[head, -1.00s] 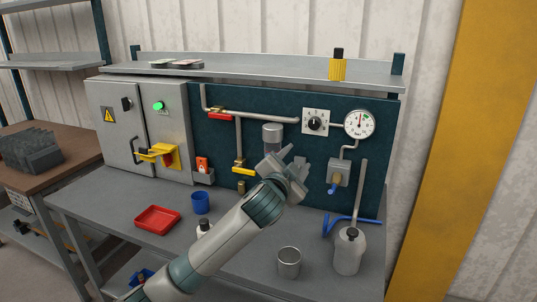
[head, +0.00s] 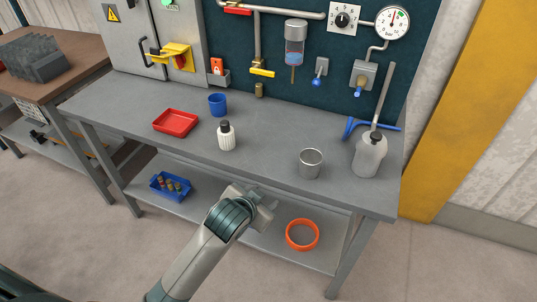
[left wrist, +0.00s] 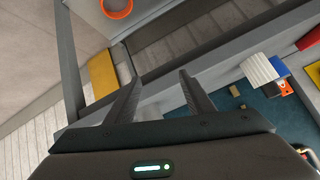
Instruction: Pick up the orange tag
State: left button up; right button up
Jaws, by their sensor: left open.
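The orange tag (head: 217,65) stands upright in a small grey holder (head: 219,79) at the foot of the back panel, right of the grey cabinet. It also shows small at the right of the left wrist view (left wrist: 286,88), near the blue cup. My left gripper (head: 266,208) is open and empty by the bench's front edge, well nearer to me than the tag and to its right. In the left wrist view its two fingers (left wrist: 160,92) are spread apart with nothing between them. My right gripper is not in view.
On the bench (head: 265,155) stand a red tray (head: 175,122), blue cup (head: 217,104), white ribbed bottle (head: 226,137), metal cup (head: 311,164) and grey bottle (head: 369,156). A yellow valve handle (head: 262,72) juts out right of the tag.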

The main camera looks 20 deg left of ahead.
pick_arm(q)
jog(key=s+a+f+g, duration=0.2)
jog(key=s+f, duration=0.4)
jog(key=f, duration=0.7)
jog(key=s+a+f+n+g+p, duration=0.15)
jog(key=s+f, duration=0.45)
jog(key=f, duration=0.7)
jog(key=s+a+f+g+b, duration=0.1)
jog(key=s+f+g, duration=0.1)
jog(key=s+f, duration=0.8)
jog(key=s+a+f+g, duration=0.1)
jog(key=s+f, duration=0.8)
jog(key=s, duration=0.4)
jog(key=s+a+f+g+p, duration=0.1)
jog(key=s+a+f+g, duration=0.1)
jog(key=s+f, duration=0.7)
jog(key=s+n, duration=0.1)
jog(key=s, duration=0.3)
jog(key=shift+s+f+y, duration=0.2)
jog(key=shift+s+y, duration=0.05)
jog(key=shift+y, duration=0.05)
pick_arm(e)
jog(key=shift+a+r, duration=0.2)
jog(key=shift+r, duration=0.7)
